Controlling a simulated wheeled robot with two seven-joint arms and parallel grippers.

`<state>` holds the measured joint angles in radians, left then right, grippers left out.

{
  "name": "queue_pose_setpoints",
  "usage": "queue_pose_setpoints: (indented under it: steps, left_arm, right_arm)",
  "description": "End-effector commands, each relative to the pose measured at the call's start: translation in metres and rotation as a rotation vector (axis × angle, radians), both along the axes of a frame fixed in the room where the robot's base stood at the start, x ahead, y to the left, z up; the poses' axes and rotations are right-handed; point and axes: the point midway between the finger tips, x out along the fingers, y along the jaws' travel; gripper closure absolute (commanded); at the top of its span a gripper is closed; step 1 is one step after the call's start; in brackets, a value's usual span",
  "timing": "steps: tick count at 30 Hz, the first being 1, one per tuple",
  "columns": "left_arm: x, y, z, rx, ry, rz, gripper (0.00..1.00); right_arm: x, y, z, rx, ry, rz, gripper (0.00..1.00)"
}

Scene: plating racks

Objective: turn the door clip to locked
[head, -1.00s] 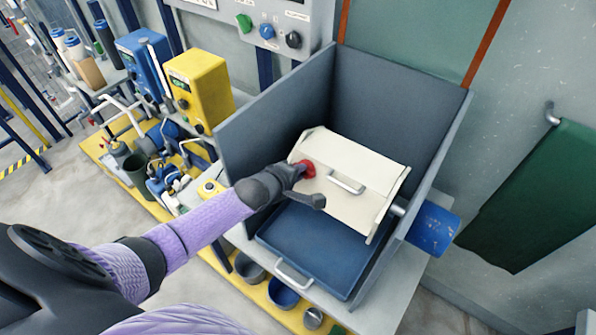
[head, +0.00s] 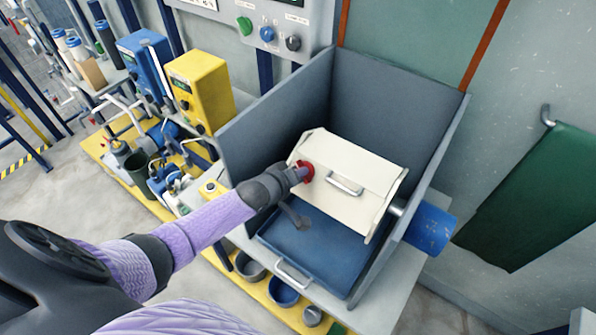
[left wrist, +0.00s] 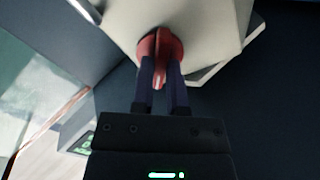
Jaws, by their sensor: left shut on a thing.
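The door clip is a red knob (head: 306,173) on the left part of the cream door (head: 345,186) of a box in the dark grey enclosure. My left gripper (head: 300,175) reaches in from the left and meets the clip. In the left wrist view the two dark fingers (left wrist: 160,82) are shut on the red clip's raised grip (left wrist: 159,72), with its round red base (left wrist: 174,46) behind them. The door has a silver handle (head: 345,184). Part of the clip is hidden by the fingers. My right gripper is not in view.
A blue tray (head: 322,262) with a handle lies below the door. The enclosure's grey walls (head: 277,112) stand close on both sides. Yellow and blue boxes and pumps stand to the left.

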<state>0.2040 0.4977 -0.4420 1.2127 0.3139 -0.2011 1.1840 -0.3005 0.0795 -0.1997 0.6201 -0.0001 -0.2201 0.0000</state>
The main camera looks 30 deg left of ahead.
Motion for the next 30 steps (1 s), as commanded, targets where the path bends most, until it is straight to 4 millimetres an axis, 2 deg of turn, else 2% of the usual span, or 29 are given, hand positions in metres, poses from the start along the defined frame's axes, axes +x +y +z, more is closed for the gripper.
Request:
queue_pose_setpoints:
  steps: [18,30]
  left_arm:
    - [0.0001,0.0002,0.0004,0.494,-0.068,-0.287,1.0]
    - [-0.0001,0.0002,0.0,0.715,-0.099,-0.417,1.0]
  right_arm:
    - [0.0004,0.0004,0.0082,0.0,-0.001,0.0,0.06]
    - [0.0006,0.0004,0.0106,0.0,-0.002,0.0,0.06]
